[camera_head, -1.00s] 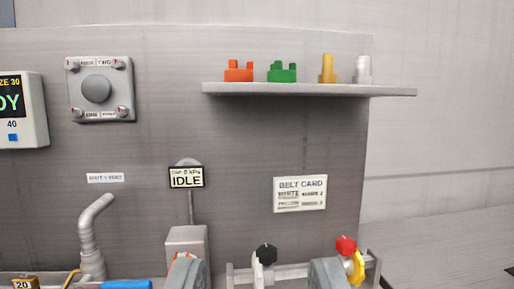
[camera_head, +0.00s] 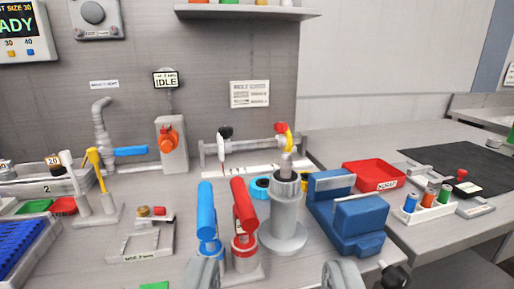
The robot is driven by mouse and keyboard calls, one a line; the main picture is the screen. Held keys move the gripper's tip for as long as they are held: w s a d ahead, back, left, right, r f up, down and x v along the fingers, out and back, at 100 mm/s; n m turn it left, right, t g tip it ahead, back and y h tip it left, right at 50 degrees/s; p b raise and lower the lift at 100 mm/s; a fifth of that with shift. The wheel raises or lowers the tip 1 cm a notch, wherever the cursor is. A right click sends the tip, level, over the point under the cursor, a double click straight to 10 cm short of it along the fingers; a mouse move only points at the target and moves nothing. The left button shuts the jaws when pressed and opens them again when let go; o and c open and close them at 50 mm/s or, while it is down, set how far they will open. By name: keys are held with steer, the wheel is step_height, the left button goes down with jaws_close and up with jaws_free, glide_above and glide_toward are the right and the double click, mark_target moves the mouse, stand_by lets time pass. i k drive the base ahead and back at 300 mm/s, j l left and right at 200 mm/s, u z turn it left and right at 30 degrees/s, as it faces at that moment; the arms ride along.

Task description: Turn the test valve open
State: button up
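No label reading test valve is legible. A grey box (camera_head: 173,154) on the bench by the back panel carries an orange knob (camera_head: 168,137); a gauge sign (camera_head: 166,79) reading IDLE is mounted above it. Left of it, a grey curved pipe (camera_head: 103,130) has a blue lever (camera_head: 130,151) pointing right, roughly level. I cannot tell which is the test valve. My gripper (camera_head: 273,275) shows at the bottom edge, its two fingers wide apart with nothing held between them. It is apart from the box and the lever, nearer the camera.
Red and blue handled tools (camera_head: 243,206), a grey cylinder on a round base (camera_head: 284,215) and a blue vise-like block (camera_head: 347,215) stand in front. A rail with black and red knobs (camera_head: 250,146) is at the back. A red tray (camera_head: 373,176) is right.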

mark_target(140, 149)
steer(key=i+j+u, duration=0.55)
steer(key=i, duration=0.2)
